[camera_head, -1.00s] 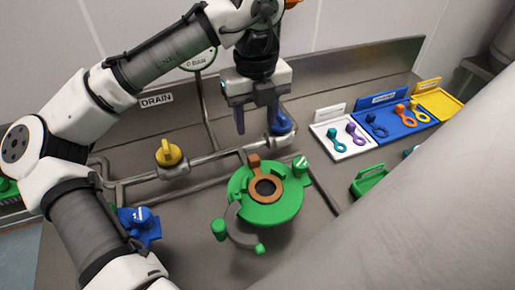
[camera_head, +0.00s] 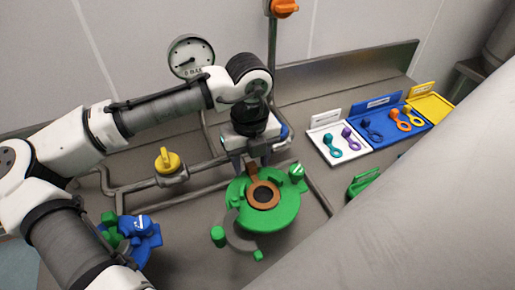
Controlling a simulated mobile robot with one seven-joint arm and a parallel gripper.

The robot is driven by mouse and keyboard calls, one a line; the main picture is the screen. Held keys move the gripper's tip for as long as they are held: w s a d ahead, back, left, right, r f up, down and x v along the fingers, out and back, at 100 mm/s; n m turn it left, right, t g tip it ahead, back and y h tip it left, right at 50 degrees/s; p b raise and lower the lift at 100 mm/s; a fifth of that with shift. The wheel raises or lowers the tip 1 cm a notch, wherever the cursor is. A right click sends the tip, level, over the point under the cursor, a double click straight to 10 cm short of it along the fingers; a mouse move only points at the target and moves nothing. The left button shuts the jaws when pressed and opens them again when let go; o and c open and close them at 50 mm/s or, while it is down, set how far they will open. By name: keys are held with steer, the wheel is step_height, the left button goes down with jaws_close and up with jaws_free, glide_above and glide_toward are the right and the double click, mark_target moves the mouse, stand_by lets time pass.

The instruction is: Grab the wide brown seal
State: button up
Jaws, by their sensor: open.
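The wide brown seal (camera_head: 263,205) is a flat brown ring with a dark centre and a tab (camera_head: 252,172) at its back edge. It lies on the round green housing (camera_head: 281,215) in the middle of the counter. My gripper (camera_head: 251,164) is open and points down at the back of the housing. Its fingers are at the seal's tab; I cannot tell whether they touch it. The gripper body hides part of the finger area and the pipe behind.
A grey clamp arm with green knobs (camera_head: 218,236) extends at the housing's front left. A yellow valve (camera_head: 168,160) and pipes stand left, a blue valve (camera_head: 138,232) front left. White (camera_head: 322,152), blue (camera_head: 378,142) and yellow (camera_head: 430,108) trays with small seals stand at right.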

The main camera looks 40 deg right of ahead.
jaws_close()
